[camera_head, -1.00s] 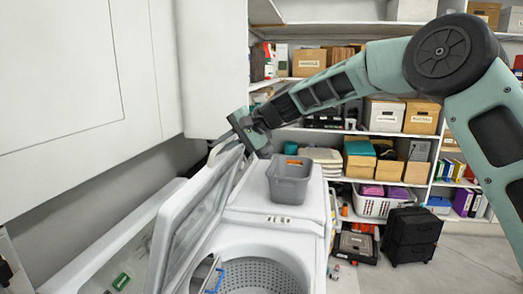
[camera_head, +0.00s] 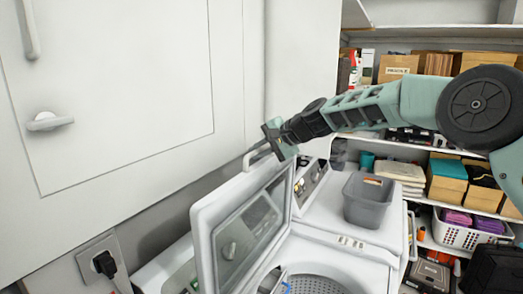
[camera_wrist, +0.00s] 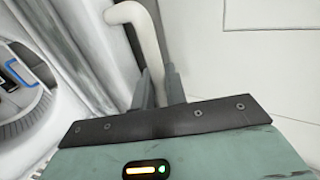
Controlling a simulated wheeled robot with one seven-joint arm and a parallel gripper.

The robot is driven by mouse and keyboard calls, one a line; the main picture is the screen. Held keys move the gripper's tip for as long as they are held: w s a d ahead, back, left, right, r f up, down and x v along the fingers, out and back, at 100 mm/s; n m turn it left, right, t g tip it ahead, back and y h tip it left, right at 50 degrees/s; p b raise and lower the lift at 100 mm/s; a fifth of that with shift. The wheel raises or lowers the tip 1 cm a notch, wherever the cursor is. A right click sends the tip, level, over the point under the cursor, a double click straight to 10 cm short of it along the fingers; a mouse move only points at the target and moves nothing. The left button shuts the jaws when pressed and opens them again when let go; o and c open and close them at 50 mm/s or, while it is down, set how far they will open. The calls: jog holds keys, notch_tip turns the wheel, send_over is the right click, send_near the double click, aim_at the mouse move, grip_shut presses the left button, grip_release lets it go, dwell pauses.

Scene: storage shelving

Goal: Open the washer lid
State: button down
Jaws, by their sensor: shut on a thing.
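The washer (camera_head: 385,240) is a white top-loader, with its perforated drum (camera_head: 315,285) visible at the bottom of the head view. Its lid (camera_head: 236,228) is raised, standing steeply on the left side of the opening. A pale bent handle (camera_head: 255,156) sticks out from the lid's upper edge. My gripper (camera_head: 272,146) is shut on this handle. In the wrist view the handle (camera_wrist: 146,35) runs down between the two grey fingers of my gripper (camera_wrist: 158,77). The exact contact between fingers and handle is partly hidden.
A grey bin (camera_head: 370,208) sits on the washer top behind the opening. A white cabinet (camera_head: 120,90) stands close on the left, with a plug and socket (camera_head: 104,264) below. Shelves with boxes (camera_head: 447,180) and a white basket (camera_head: 455,236) fill the right.

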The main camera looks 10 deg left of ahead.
jog(key=shift+d, duration=0.1)
jog(key=c, duration=1.8)
grip_release()
jog(key=shift+f, duration=0.1)
jog(key=b+v, duration=0.8)
jog(key=v, duration=0.9)
jog(key=shift+d, duration=0.1)
